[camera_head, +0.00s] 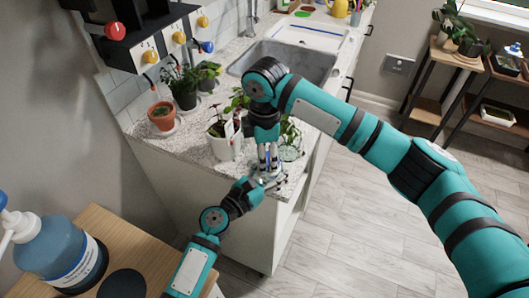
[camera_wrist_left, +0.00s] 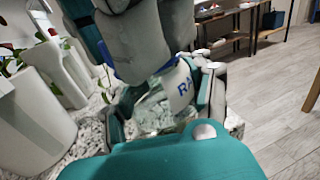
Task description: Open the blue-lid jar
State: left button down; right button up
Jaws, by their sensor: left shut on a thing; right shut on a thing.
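The jar (camera_wrist_left: 148,118) is clear glass with a white label bearing blue letters. It stands at the front corner of the speckled counter (camera_head: 197,156), mostly hidden in the head view. My left gripper (camera_head: 265,183) reaches in low from the front and is shut around the jar's body; its teal fingers flank the glass in the left wrist view. My right gripper (camera_head: 268,163) comes down from above, shut on the jar's top. A bit of blue lid (camera_wrist_left: 168,66) shows between its grey fingers; most of the lid is hidden. I cannot tell whether the lid has turned.
A white pot (camera_head: 221,147) with a plant stands close left of the grippers. A clear glass vessel with leaves (camera_head: 291,153) stands close right. A terracotta pot (camera_head: 162,116) is farther left. A blue pump bottle (camera_head: 52,247) stands on the wooden table.

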jog(key=n, duration=0.3)
jog(key=d+n, duration=0.1)
jog(key=n, duration=0.2)
jog(key=shift+n, duration=0.4)
jog(key=shift+o, duration=0.2)
jog(key=n, duration=0.4)
jog(key=d+n, duration=0.1)
jog(key=n, duration=0.1)
jog(key=shift+w+n, duration=0.25)
jog(key=shift+n, duration=0.05)
pick_arm(q)
jog(key=shift+a, duration=0.15)
pick_arm(e)
jog(key=shift+s+a, duration=0.15)
pick_arm(q)
jog(key=shift+f, duration=0.1)
pick_arm(e)
jog(key=shift+r, duration=0.15)
pick_arm(q)
jog(key=shift+f, duration=0.1)
pick_arm(e)
jog(key=shift+r, duration=0.65)
jog(key=shift+s+a+r, duration=0.1)
jog(key=shift+s+r, duration=0.05)
jog(key=shift+r, duration=0.2)
jog(key=shift+a, duration=0.1)
jog(key=shift+s, duration=0.1)
